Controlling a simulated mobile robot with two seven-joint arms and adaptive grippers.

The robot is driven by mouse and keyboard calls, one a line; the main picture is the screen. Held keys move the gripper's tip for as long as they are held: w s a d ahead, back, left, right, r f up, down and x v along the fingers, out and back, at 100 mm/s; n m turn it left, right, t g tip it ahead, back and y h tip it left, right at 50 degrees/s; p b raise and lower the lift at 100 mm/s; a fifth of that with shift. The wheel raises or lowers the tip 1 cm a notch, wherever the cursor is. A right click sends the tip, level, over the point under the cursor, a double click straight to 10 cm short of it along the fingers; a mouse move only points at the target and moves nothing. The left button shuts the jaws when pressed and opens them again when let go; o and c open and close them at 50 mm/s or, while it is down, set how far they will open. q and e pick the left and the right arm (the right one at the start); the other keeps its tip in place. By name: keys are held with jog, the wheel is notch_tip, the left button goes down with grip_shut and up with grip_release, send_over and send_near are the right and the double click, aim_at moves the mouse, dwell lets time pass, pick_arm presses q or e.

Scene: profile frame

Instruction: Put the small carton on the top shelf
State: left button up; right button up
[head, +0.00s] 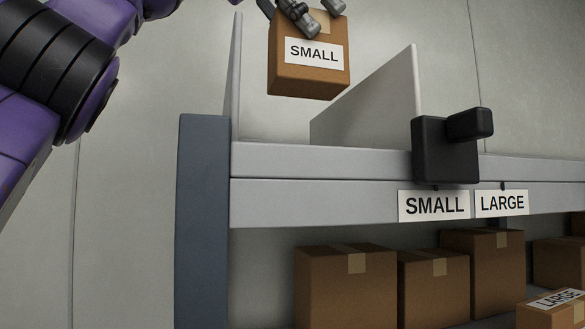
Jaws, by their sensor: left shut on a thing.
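The small carton (285,77) is a brown box with a white "SMALL" label. It hangs near the top of the head view, above the left part of the top shelf (320,161). My left gripper (318,14) is shut on its upper part, and the top of the gripper is cut off by the picture edge. The carton appears clear of the shelf surface. A "SMALL" sign (434,206) hangs on the shelf's front edge, beside a "LARGE" sign (501,203). My right gripper does not show.
A pale upright divider (385,105) stands on the top shelf, right of the carton. A pale side panel (235,75) and blue-grey post (203,220) bound the left. A black block (443,150) sits at the front edge. Several brown boxes (345,290) stand below; one (550,315) is labelled "LARGE".

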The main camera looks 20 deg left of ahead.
aim_at(307, 90)
pick_arm(q)
jog(key=shift+w+a, duration=0.15)
jog(key=shift+f, duration=0.25)
notch_tip(307, 90, down, 5)
jog(key=shift+f, duration=0.15)
jog(key=shift+s+f, duration=0.25)
jog(key=shift+f, duration=0.3)
notch_tip(307, 90, down, 2)
jog(key=shift+f, duration=0.4)
jog(key=shift+d, duration=0.2)
jog(key=o, duration=1.6)
jog(key=shift+f, duration=0.15)
